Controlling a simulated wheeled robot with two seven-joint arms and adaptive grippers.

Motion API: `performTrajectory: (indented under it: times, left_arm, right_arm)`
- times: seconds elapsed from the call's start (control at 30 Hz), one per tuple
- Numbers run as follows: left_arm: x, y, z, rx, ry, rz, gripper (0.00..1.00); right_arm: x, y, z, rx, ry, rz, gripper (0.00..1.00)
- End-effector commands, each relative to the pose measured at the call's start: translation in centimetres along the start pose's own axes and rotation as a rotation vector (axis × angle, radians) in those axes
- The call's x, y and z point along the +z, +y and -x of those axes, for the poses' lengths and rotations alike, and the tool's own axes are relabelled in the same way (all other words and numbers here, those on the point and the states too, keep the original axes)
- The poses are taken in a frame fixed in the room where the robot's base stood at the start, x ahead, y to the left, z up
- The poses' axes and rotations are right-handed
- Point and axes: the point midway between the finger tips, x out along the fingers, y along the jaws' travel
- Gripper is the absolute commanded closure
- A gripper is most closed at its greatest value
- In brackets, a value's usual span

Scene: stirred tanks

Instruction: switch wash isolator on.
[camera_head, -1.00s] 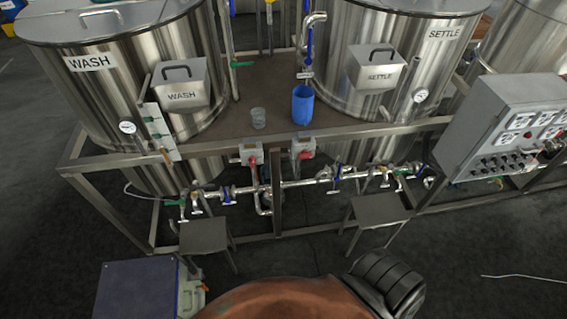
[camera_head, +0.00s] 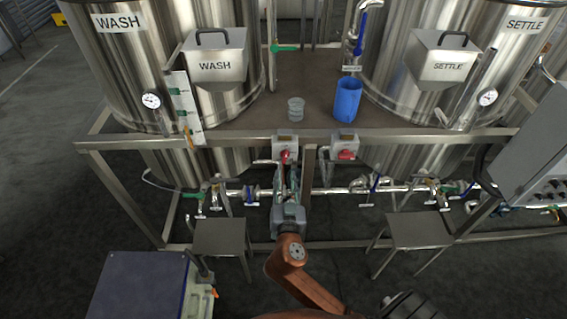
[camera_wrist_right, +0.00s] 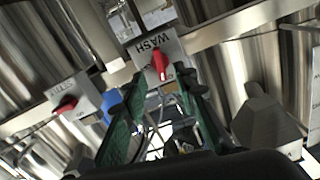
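The wash isolator (camera_head: 284,143) is a pale box with a red handle on the frame rail below the tanks. In the head view its handle looks about upright. In the right wrist view the box marked WASH (camera_wrist_right: 147,42) and its red handle (camera_wrist_right: 160,64) are ahead of the fingertips. My right gripper (camera_head: 288,180) is just below and in front of the handle. In the right wrist view its green-padded fingers (camera_wrist_right: 163,95) are apart, with nothing held between them. Whether a finger touches the handle cannot be told. My left gripper is not in view.
The settle isolator (camera_head: 343,142), with a red handle lying more sideways, is close on the right. A blue jug (camera_head: 347,98) and a clear beaker (camera_head: 296,108) stand on the deck above. Pipes with valves (camera_head: 340,190) run below. Two stools (camera_head: 220,238) (camera_head: 420,230) stand in front.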

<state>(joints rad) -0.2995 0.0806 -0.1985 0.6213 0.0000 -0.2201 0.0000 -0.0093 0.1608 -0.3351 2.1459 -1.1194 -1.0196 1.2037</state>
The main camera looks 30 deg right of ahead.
Motion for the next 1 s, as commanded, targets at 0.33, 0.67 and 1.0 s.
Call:
performTrajectory:
  times: [0.33, 0.67, 1.0]
  left_arm:
    - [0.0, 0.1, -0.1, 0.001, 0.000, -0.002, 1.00]
    - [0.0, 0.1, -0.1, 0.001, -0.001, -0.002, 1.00]
    - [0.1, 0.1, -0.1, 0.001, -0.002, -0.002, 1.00]
  right_arm:
    - [-1.7, 0.1, -3.4, 0.006, 0.033, -0.027, 0.73]
    - [-1.6, 0.2, -7.1, 0.006, 0.028, -0.029, 0.73]
    - [-1.6, 0.2, -7.4, 0.006, 0.026, -0.029, 0.75]
